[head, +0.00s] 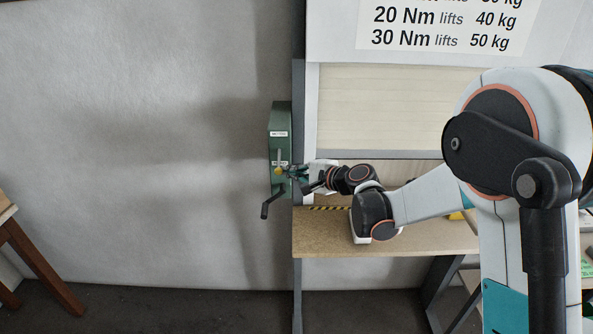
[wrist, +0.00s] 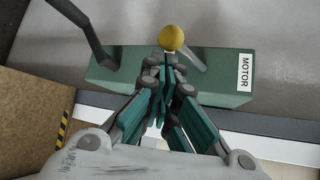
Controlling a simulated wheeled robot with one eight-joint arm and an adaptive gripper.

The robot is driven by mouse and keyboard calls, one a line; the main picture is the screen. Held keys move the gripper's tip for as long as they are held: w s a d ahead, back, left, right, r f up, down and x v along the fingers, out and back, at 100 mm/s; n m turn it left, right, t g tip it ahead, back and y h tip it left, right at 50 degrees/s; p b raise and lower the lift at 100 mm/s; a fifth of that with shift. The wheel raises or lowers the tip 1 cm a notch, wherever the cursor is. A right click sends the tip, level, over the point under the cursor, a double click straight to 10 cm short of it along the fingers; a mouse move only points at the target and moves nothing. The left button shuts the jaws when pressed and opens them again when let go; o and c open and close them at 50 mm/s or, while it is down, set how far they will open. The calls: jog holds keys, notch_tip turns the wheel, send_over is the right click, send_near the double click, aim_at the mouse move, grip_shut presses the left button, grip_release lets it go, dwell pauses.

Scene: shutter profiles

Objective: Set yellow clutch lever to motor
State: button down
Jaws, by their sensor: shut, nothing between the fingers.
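The green gearbox (head: 277,118) is on the wall edge beside the shutter; it fills the upper wrist view (wrist: 222,85). Its MOTOR label (head: 278,133) is near the top, and reads clearly in the wrist view (wrist: 245,72). The clutch lever's yellow knob (head: 278,170) sits low by a second, unreadable label. In the wrist view the yellow knob (wrist: 171,37) is on a grey stem (wrist: 191,56), leaning away from MOTOR toward the crank side. My gripper (head: 292,172) is shut and empty, its fingertips (wrist: 166,66) close to the knob; I cannot tell whether they touch.
A dark crank handle (head: 266,208) hangs below the gearbox; it shows at upper left in the wrist view (wrist: 92,38). A wooden bench (head: 330,238) with hazard tape lies under my arm. The grey wall left of the gearbox is clear.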

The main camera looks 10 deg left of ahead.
jog(key=shift+r, duration=0.1)
dwell(0.3)
jog(key=shift+s+r, duration=0.15)
jog(key=shift+s+d+r+m+g+h+p, duration=0.1)
jog(key=shift+s+r+m+g+h+p, duration=0.05)
jog(key=shift+r+m+g+h+p, duration=0.35)
notch_tip(320, 180, up, 4)
jog(key=m+g+h+p, duration=0.1)
jog(key=g, duration=0.1)
jog(key=m+g+p, duration=0.1)
jog(key=g, duration=0.1)
jog(key=shift+s+f+g+h, duration=0.1)
jog(key=shift+s+g+h, duration=0.05)
jog(key=shift+g+h, duration=0.2)
dwell(0.6)
jog(key=shift+r+p, duration=0.5)
jog(key=shift+r, duration=0.3)
